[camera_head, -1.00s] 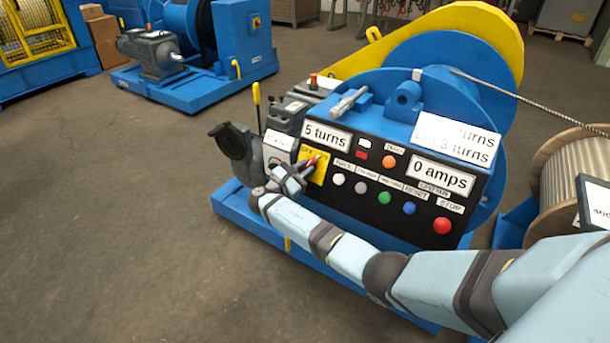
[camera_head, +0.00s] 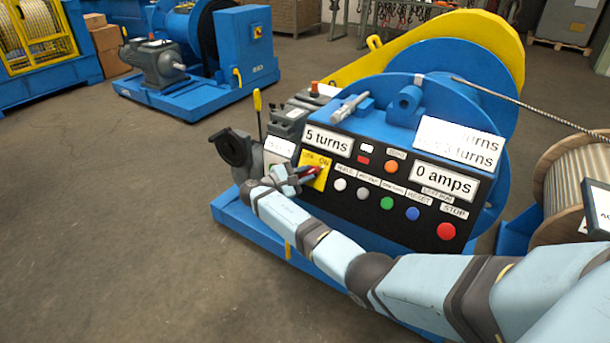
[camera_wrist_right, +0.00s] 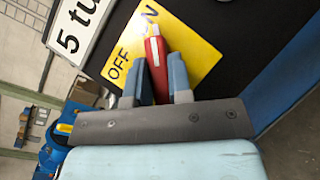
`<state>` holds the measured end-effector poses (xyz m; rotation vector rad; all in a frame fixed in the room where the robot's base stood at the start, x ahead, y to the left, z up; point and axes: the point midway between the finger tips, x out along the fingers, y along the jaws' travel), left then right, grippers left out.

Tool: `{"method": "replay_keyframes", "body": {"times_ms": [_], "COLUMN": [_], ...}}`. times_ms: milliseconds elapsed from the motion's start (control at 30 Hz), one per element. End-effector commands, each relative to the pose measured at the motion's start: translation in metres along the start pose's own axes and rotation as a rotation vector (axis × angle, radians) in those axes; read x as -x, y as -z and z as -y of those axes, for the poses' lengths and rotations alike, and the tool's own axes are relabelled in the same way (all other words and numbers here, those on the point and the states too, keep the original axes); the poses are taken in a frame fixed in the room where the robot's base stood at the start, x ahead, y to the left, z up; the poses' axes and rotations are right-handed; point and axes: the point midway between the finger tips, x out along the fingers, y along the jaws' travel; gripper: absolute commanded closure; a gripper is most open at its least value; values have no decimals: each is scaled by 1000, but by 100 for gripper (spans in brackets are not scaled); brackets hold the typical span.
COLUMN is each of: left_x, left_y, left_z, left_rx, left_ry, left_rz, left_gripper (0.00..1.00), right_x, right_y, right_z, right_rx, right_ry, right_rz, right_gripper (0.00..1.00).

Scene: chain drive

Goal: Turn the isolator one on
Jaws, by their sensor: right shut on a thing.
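The isolator has a yellow plate (camera_head: 318,183) marked OFF and ON, at the left end of the black control panel. Its red handle (camera_wrist_right: 156,62) shows in the right wrist view with a white mark near its tip. The tip lies by the ON lettering, partly covering it, and away from OFF. My right gripper (camera_head: 307,174) is at the plate, shut on the handle. In the right wrist view its two blue-grey fingers (camera_wrist_right: 158,80) lie on either side of the handle. The handle's base is hidden behind the gripper. My left gripper is not in view.
The panel (camera_head: 400,228) has several coloured buttons, with a red stop button (camera_head: 446,231) at right. Displays read 5 turns (camera_head: 327,141) and 0 amps (camera_head: 443,180). A yellow-topped lever (camera_head: 257,103) stands at left. My right arm crosses before the panel. Floor at left is clear.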

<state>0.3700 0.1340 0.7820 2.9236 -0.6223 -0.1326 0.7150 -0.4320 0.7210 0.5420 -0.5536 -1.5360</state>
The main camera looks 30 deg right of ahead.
Motion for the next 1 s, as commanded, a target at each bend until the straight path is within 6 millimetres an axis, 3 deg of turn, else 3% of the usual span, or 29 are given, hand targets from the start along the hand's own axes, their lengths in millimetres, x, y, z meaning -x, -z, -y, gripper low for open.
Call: {"method": "replay_keyframes", "body": {"times_ms": [233,267,333,367,733,1000], "left_x": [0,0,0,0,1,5], "left_y": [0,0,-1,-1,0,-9], "left_z": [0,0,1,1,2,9], "left_rx": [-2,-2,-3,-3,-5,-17], "left_ry": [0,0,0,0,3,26], "left_rz": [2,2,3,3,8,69], "left_gripper": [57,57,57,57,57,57], "right_x": [0,0,0,0,8,62], "right_y": [0,0,0,0,0,-1], "right_z": [1,1,1,1,0,-2], "right_rx": [0,0,0,0,0,1], "right_ry": [2,2,2,1,0,0], "right_rz": [-1,-1,-1,-1,-1,-4], "right_gripper": [100,74,58,55,55,55]}}
